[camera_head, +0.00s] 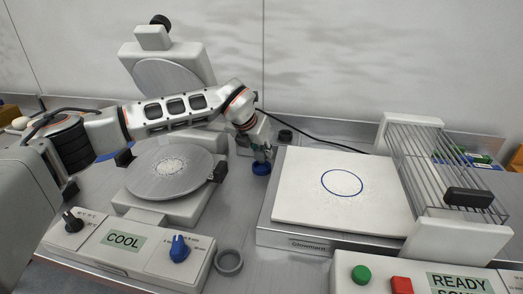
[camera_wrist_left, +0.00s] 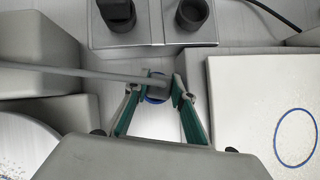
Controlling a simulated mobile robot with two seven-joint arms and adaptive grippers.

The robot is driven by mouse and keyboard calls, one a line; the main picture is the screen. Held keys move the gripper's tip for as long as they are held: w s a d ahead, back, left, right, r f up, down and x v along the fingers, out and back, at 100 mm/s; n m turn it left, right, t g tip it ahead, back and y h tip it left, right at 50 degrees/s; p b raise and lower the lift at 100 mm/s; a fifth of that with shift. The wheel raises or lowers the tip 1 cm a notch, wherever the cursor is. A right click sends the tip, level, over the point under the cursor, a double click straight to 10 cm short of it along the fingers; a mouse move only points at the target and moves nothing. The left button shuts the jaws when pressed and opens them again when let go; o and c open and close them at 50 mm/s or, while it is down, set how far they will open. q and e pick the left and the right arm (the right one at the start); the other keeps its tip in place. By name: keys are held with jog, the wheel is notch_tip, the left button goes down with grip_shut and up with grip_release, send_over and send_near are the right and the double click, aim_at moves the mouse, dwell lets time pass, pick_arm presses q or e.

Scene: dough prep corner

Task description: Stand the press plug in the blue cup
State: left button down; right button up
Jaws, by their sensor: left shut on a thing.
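My left gripper (camera_head: 262,151) points down just above the blue cup (camera_head: 261,168), which stands on the counter left of the white board. In the left wrist view the green-sided fingers (camera_wrist_left: 161,86) are shut on a small grey piece, which I take to be the press plug (camera_wrist_left: 157,82). The blue cup's rim (camera_wrist_left: 154,100) shows directly behind and under the fingertips. The fingers hide most of the plug, so I cannot tell whether its lower end is inside the cup or above it. My right gripper is not in view.
A round metal plate press (camera_head: 169,172) is to the left. The white board (camera_head: 342,205) is close on the right. A grey ring (camera_head: 229,262) lies in front.

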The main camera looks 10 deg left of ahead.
pick_arm(q)
jog(key=shift+f, duration=0.35)
jog(key=shift+f+b, duration=0.5)
jog(key=shift+f, duration=0.25)
jog(key=c, duration=1.6)
grip_release()
jog(key=shift+r, duration=0.15)
jog(key=shift+s+r+p, duration=0.3)
jog(key=shift+r+p, duration=0.3)
jog(key=shift+r, duration=0.05)
jog(key=shift+p+v, duration=0.75)
jog(key=shift+v, duration=0.4)
jog(key=shift+p+v, duration=0.55)
jog(key=shift+v, duration=0.35)
jog(key=shift+p+v, duration=0.45)
jog(key=shift+v, duration=0.75)
